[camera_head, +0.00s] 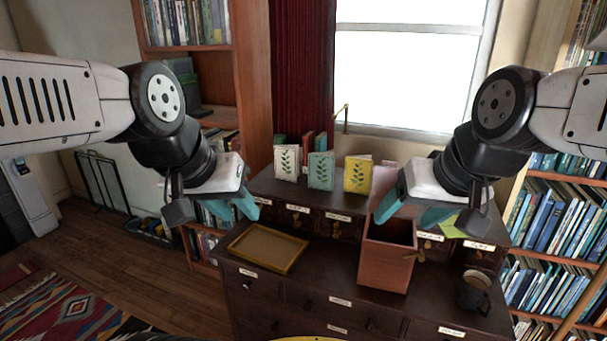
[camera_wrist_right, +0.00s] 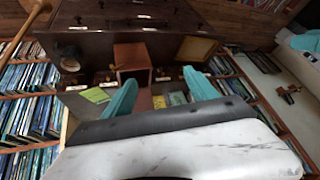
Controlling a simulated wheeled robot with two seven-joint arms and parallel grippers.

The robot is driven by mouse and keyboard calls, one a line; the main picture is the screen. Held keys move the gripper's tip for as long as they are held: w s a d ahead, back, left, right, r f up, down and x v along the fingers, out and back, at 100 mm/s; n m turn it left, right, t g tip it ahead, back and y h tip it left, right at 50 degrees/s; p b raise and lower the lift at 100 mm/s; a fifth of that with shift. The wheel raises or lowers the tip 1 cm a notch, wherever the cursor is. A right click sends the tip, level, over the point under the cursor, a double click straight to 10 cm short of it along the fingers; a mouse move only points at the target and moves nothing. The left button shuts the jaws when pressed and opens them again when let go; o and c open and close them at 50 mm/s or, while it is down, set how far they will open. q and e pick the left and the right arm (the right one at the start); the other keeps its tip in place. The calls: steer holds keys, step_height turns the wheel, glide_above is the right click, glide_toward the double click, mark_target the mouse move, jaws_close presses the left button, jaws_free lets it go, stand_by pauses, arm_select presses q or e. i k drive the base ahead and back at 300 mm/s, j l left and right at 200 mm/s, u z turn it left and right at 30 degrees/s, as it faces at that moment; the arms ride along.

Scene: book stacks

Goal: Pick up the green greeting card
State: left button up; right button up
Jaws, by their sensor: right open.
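The pale green card (camera_head: 321,170) with a dark leaf print stands upright on the cabinet's raised back shelf. It stands between a white card (camera_head: 286,163) and a yellow card (camera_head: 357,174), both with leaf prints. My right gripper (camera_head: 411,213) is open and empty, to the right of the cards and above the reddish box.
The reddish open box (camera_head: 386,266) and a shallow wooden tray (camera_head: 267,249) sit on the dark cabinet's lower top. A dark mug (camera_head: 473,291) stands at the right. A yellow-green sheet (camera_head: 449,228) lies near the right gripper. Bookshelves flank the cabinet.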

mark_target(321, 166)
steer(key=i+j+u, duration=0.25)
steer(key=i+j, duration=0.2)
steer(key=i+j+u, duration=0.2)
steer(key=i, duration=0.4)
steer(key=j, duration=0.15)
